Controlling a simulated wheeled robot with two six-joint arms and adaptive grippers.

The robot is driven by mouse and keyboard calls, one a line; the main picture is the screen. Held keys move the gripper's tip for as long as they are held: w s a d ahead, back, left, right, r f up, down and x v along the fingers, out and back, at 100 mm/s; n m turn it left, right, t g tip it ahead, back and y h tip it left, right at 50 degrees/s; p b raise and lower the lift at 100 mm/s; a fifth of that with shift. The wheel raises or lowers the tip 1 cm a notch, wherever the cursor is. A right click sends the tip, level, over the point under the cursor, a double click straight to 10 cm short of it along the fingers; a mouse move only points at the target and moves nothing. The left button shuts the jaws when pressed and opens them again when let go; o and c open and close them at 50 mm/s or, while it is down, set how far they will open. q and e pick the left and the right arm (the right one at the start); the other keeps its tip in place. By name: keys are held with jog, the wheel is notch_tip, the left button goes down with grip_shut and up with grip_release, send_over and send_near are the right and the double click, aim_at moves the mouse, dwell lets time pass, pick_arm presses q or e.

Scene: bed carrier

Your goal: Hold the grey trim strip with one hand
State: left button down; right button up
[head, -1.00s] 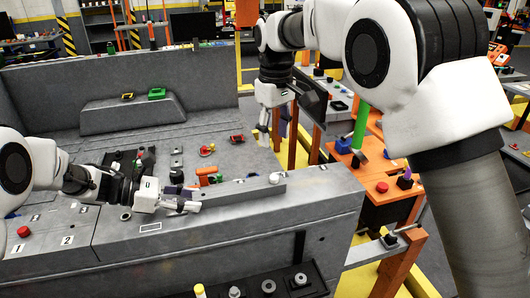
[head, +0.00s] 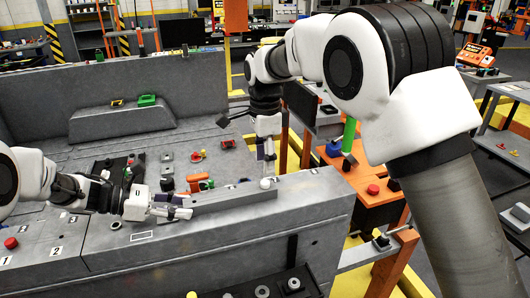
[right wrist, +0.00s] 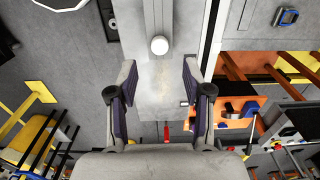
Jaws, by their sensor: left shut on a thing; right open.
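The grey trim strip (head: 235,202) is a long narrow bar along the top of the grey near wall, with a white round knob (head: 265,183) near its right end. My left gripper (head: 184,212) is shut on the left end of the strip. My right gripper (head: 266,162) is open, pointing down just above the right end. The held end is partly hidden by the left fingers.
Orange clamp-like parts (head: 199,182) and small fittings lie on the grey bed behind the strip. A red button (head: 11,243) is at the left. An orange table (head: 372,205) with a green post (head: 349,133) stands right of the bed.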

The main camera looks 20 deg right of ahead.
aim_at(266, 183)
jog(key=shift+f, duration=2.95)
grip_shut()
jog(key=shift+s+f+b, duration=0.3)
jog(key=shift+f+b, duration=0.2)
jog(key=shift+f, duration=0.1)
jog(key=shift+w+r, duration=0.2)
jog(key=shift+r, duration=0.7)
jog(key=shift+r, duration=1)
